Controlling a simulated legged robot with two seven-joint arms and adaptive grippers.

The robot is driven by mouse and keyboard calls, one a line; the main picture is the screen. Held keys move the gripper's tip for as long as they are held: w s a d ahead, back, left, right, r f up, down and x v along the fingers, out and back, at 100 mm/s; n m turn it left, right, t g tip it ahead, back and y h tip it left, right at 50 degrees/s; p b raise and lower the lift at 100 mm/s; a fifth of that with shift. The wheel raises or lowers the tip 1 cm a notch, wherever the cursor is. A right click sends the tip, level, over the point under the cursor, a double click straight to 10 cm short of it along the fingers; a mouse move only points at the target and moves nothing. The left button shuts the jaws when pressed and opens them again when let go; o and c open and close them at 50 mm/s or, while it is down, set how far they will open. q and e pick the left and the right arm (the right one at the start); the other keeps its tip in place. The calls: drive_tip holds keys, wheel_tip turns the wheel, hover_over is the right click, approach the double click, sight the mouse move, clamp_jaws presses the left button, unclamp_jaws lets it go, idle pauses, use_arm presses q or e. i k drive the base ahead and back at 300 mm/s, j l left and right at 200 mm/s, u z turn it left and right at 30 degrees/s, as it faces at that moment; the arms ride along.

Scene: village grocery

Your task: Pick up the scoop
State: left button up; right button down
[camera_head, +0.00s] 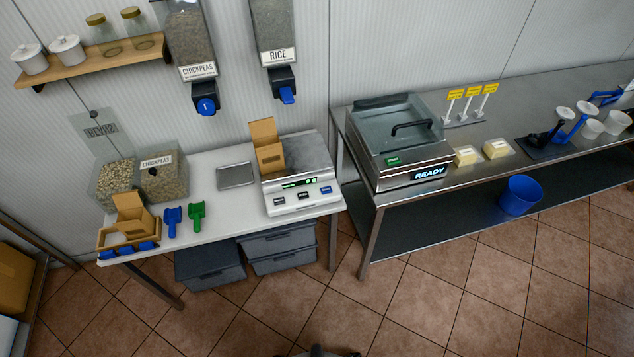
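Two scoops lie side by side on the white table at the left: a blue scoop (172,220) and, just right of it, a green scoop (196,215). Both lie flat, apart from each other, near the front edge of the table. Neither is held. Neither of my grippers shows in the head view. Only a small dark piece, probably of my own body, shows at the bottom edge.
On the white table (237,217), a wooden tray (128,240) with a cardboard box stands left of the scoops. Behind are chickpea bins (163,183); to the right are a metal plate (235,175) and a scale (300,197). Dispensers hang above. The tiled floor in front is clear.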

sight(173, 221)
drive_tip(key=u, duration=1.35)
